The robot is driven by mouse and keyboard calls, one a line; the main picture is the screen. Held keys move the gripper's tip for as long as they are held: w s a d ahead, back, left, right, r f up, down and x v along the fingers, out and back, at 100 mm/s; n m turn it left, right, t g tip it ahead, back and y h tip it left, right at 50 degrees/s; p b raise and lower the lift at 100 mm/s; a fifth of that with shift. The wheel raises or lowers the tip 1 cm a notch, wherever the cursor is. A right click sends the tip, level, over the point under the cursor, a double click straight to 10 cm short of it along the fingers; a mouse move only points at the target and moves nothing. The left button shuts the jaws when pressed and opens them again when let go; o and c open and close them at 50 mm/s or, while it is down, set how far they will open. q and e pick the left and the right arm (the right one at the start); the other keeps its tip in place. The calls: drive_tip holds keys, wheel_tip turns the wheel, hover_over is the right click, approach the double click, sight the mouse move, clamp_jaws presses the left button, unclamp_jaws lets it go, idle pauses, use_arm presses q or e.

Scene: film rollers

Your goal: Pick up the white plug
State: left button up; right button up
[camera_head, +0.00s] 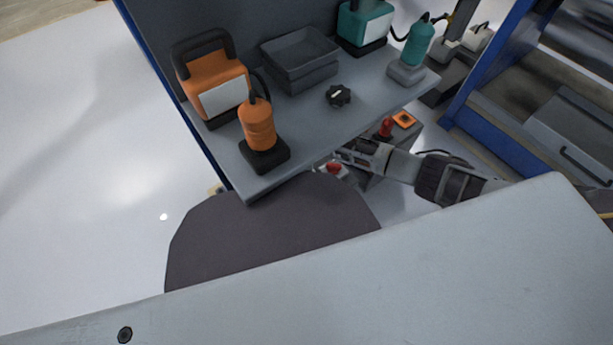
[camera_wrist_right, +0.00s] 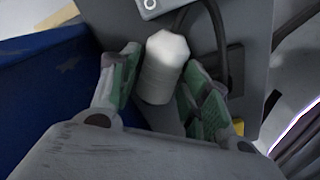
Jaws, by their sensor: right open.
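The white plug (camera_wrist_right: 162,68) shows in the right wrist view, with a faceted top and a ribbed body. It sits in front of a grey panel, between the green-padded fingers of my right gripper (camera_wrist_right: 160,82). The fingers are open, one on each side of the plug; I cannot tell whether either touches it. In the head view, my right gripper (camera_head: 350,156) reaches in from the right to the front edge of the grey table. The plug cannot be made out there. My left gripper is not in view.
The grey table (camera_head: 315,125) holds an orange device (camera_head: 210,88), an orange cylinder (camera_head: 257,122), a grey tray (camera_head: 300,62), a black knob (camera_head: 338,95) and teal devices (camera_head: 365,22). A red button (camera_head: 386,127) stands near my right gripper. Dark cables hang behind the plug.

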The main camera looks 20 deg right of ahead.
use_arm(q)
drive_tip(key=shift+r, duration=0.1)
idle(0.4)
use_arm(e)
drive_tip(key=c, duration=0.9)
drive_tip(key=shift+o, duration=0.2)
use_arm(q)
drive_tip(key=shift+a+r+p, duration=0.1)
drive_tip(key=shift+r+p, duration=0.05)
drive_tip(key=shift+p, duration=0.2)
use_arm(e)
drive_tip(key=shift+s+r, duration=0.1)
drive_tip(key=shift+r, duration=0.1)
